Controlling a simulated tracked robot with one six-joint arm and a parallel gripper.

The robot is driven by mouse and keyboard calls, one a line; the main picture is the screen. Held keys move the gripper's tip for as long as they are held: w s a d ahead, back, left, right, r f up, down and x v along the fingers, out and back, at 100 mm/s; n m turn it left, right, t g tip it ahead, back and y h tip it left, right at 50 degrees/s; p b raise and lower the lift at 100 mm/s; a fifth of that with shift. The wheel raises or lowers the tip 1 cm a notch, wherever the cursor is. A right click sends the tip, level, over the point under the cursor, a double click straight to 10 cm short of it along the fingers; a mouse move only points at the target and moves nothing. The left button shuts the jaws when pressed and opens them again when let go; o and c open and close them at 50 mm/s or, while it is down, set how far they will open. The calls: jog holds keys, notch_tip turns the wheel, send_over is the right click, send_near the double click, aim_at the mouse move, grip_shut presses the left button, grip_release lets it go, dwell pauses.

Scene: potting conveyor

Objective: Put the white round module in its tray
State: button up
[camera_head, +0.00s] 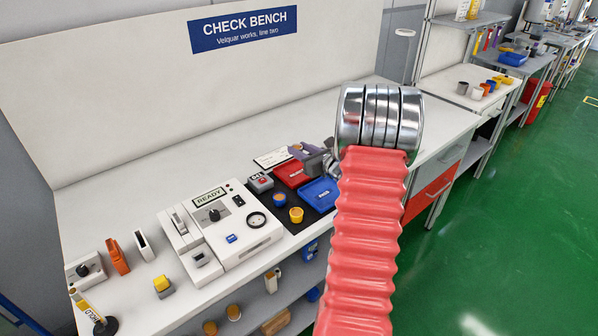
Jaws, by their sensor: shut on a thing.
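My gripper (312,158) shows as a small grey shape beside the trays, partly hidden behind my arm. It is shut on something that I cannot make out. I cannot see the white round module; what the jaws hold is too small and too covered to name. A red tray (291,174) and a blue tray (320,194) lie on a black mat (309,216) on the bench, close to the gripper. I cannot tell the gripper's height above them.
A white test machine (229,230) with a READY display stands left of the mat. Small items (117,257) stand at the bench's left. The bench's back strip is clear.

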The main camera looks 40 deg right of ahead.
send_over(301, 176)
jog(key=shift+f, duration=2.1)
jog(key=shift+f, duration=0.1)
jog(key=shift+f, duration=1.8)
jog(key=shift+f, duration=0.1)
jog(key=o, duration=1.1)
jog(key=v, duration=1.2)
